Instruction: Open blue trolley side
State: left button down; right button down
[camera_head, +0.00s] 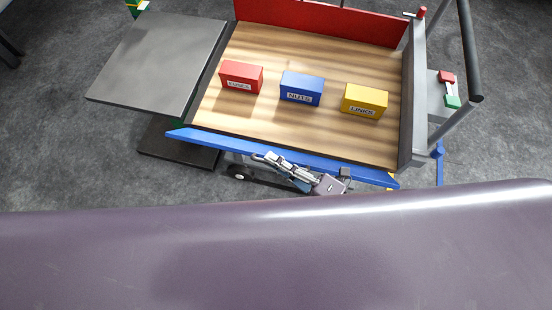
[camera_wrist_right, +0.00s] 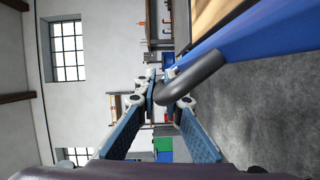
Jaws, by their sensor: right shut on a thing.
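The trolley's blue side (camera_head: 340,172) runs along the near edge of the wooden trolley bed (camera_head: 300,55). Its left end reaches a little past the bed's corner. How far it leans is hard to tell from above. In the right wrist view the blue side (camera_wrist_right: 262,48) is at the upper right, with a dark bent handle (camera_wrist_right: 200,78) on it. My right gripper (camera_head: 268,158) is at the outer face of the blue side, near its middle. In the wrist view its two blue-padded fingers (camera_wrist_right: 167,92) are closed around the handle. My left gripper is not in view.
A red box (camera_head: 241,75), a blue box (camera_head: 302,88) labelled NUTS and a yellow box (camera_head: 364,101) labelled LINKS stand on the bed. A red side (camera_head: 320,20) stands at the far edge. A grey platform (camera_head: 160,62) is left of the bed; a dark push bar (camera_head: 469,50) is right.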

jog(key=c, duration=2.3)
grip_release()
jog(key=v, duration=1.2)
jog(key=shift+d, duration=0.1)
